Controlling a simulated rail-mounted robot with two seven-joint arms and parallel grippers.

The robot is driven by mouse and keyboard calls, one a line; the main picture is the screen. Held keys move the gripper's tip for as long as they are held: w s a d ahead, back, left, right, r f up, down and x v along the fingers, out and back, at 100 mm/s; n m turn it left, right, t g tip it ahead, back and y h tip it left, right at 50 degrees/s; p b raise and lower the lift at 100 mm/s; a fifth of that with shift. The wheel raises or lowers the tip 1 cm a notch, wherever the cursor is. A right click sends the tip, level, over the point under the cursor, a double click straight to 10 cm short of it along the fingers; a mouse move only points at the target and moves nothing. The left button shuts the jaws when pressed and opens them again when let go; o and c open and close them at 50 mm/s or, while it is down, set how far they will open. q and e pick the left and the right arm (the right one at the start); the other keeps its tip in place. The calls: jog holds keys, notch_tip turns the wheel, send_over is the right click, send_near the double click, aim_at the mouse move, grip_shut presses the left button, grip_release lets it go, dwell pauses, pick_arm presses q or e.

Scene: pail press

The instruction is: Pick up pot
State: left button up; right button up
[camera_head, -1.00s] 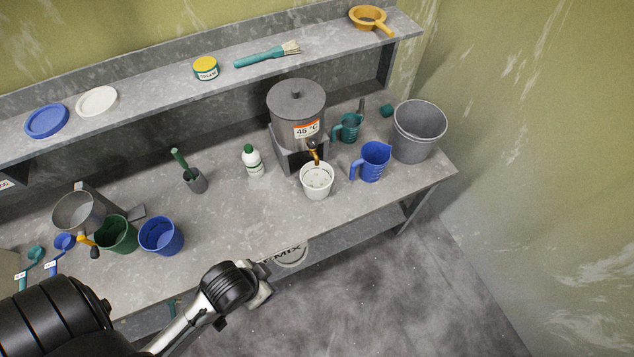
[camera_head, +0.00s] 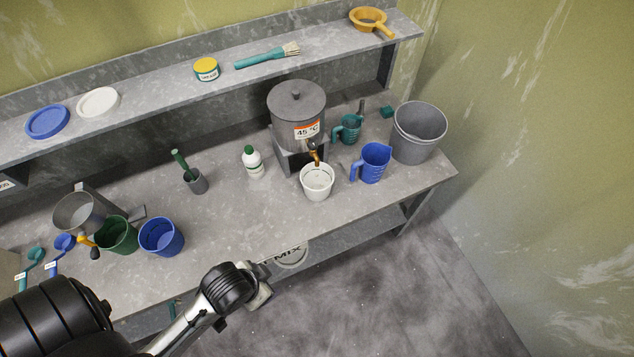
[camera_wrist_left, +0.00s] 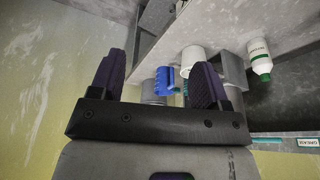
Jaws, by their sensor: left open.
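A white pot (camera_head: 317,182) stands upright on the bench under the brass tap of a grey lidded urn (camera_head: 297,108) marked 45 °C. The white pot also shows in the left wrist view (camera_wrist_left: 193,56). My left gripper (camera_head: 263,284) is out past the bench's front edge, lower left of the white pot and apart from it. In the left wrist view its two dark fingers (camera_wrist_left: 158,80) are spread with nothing held between them. My right gripper is in neither view.
A blue jug (camera_head: 371,162) and a grey bucket (camera_head: 418,132) stand right of the white pot. A green-capped bottle (camera_head: 252,161) is to its left. Green (camera_head: 117,235) and blue (camera_head: 161,236) cups stand further left. The bench middle is clear. A shelf (camera_head: 150,92) runs behind.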

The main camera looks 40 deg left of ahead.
pick_arm(q)
jog(key=shift+c, duration=0.3)
jog(key=c, duration=0.6)
